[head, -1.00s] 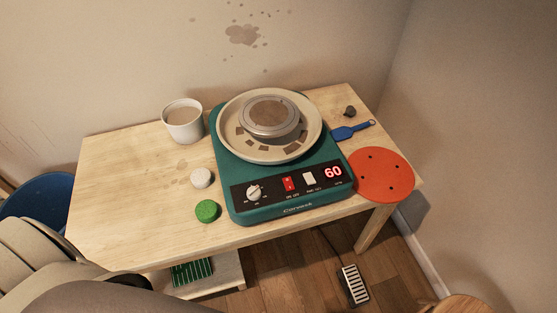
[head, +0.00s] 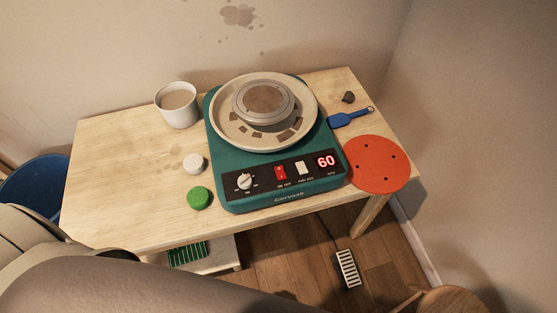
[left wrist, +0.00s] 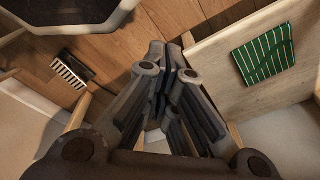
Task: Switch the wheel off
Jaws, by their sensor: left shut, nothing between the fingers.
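The teal pottery wheel (head: 222,160) stands on the wooden table in the head view. Its front panel has a white knob (head: 244,181), a red rocker switch (head: 280,172), a white switch (head: 301,168) and a lit red display (head: 326,161) reading 60. A round wheel head (head: 263,101) sits inside the cream splash pan (head: 222,112). My left gripper (left wrist: 172,62) shows in the left wrist view, shut and empty, with the floor and table parts beyond it. It is apart from the wheel. In the head view only my arm shows at the lower left. My right gripper is out of view.
On the table (head: 110,180) are a white cup (head: 178,108), a white round piece (head: 194,163), a green round piece (head: 199,198), a blue tool (head: 346,119) and an orange disc (head: 378,165). A foot pedal (head: 347,268) lies on the floor. A blue bucket (head: 35,188) stands at left.

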